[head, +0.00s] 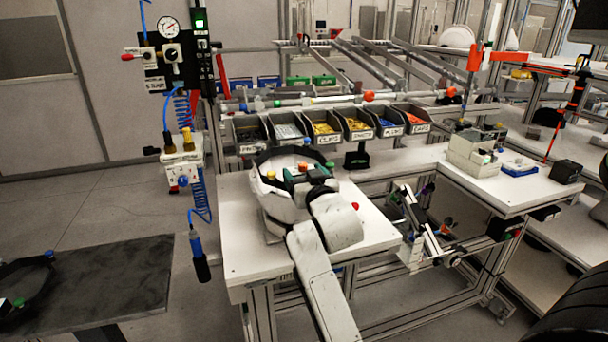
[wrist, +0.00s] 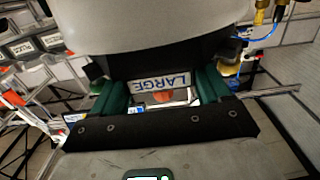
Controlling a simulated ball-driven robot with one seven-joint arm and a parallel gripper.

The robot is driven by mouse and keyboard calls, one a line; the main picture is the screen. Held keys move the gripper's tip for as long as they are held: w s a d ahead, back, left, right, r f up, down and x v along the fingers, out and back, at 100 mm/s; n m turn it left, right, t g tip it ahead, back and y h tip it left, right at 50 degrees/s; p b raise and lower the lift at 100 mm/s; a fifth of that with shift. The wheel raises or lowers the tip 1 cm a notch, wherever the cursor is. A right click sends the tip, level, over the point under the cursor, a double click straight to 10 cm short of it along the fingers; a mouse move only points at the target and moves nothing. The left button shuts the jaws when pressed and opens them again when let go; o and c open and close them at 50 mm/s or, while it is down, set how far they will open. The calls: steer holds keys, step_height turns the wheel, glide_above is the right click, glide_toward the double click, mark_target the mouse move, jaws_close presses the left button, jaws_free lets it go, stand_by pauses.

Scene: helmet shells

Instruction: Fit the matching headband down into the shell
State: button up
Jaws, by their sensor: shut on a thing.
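A white shell (head: 274,204) rests on the white workbench, partly hidden behind my arm. It fills the top of the wrist view (wrist: 150,25) as a pale curved wall. My gripper (head: 305,178) is over the shell and shut on a black headband (wrist: 130,64). In the wrist view my gripper (wrist: 162,84) has its green fingers on either side of the band's part with a white "LARGE" label (wrist: 162,82). A dark curved band shows along the shell's far edge in the head view. How deep the headband sits in the shell is hidden.
Several grey bins (head: 325,127) of small parts line the bench's back edge. A hanging blue-hosed tool (head: 199,255) is at the left. A dark table (head: 120,280) at lower left holds another black band (head: 22,290). The bench's right front (head: 375,232) is mostly clear.

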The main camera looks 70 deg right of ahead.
steer(key=shift+f+b, duration=0.85)
steer(key=shift+f, duration=0.35)
steer(key=o, duration=1.1)
steer(key=shift+c, duration=0.2)
steer(key=shift+a, duration=0.1)
steer(key=b+v, duration=0.2)
steer(key=v, duration=0.8)
steer(key=shift+s+a, duration=0.2)
steer(key=shift+s, duration=0.1)
steer(key=w+a+f+n+g+y, duration=0.15)
steer(key=a+f+y, duration=0.25)
steer(key=a+f, duration=0.45)
steer(key=w+a+f+n+g+y, duration=0.1)
steer(key=a+f+n+g+y, duration=0.25)
steer(key=f, duration=0.85)
steer(key=s+a+f+n+g+y, duration=0.4)
steer(key=s+a+f+g+y, duration=0.1)
steer(key=s+a+f, duration=0.8)
steer(key=shift+a+g+y, duration=0.3)
steer(key=shift+a+y, duration=0.25)
steer(key=shift+a, duration=0.45)
